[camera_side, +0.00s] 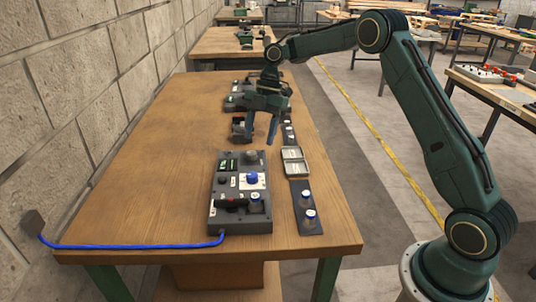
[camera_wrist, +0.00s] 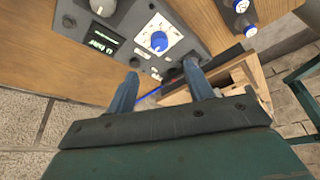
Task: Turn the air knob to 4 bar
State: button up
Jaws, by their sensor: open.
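A dark grey control box (camera_side: 226,208) lies on the wooden table. A blue knob (camera_side: 253,178) sits on a white scale plate on the box, and it also shows in the wrist view (camera_wrist: 159,41). The numbers on the scale are too small to read, so I cannot tell its setting. My gripper (camera_side: 261,141) is open and empty, with its fingers pointing down. It is above the table, beyond the far end of the box in the side view. In the wrist view its fingertips (camera_wrist: 160,68) are apart, and the knob shows beyond the gap between them.
A grey knob (camera_side: 250,156) and a small display (camera_wrist: 102,40) are also on the box. A dark plate with blue-capped parts (camera_side: 308,225) and an open tin (camera_side: 294,161) lie to the right. A blue hose (camera_side: 130,246) runs to the wall. The table's left side is bare.

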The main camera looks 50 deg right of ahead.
aim_at(252, 174)
jog(key=x, duration=1.1)
jog(key=c, duration=1)
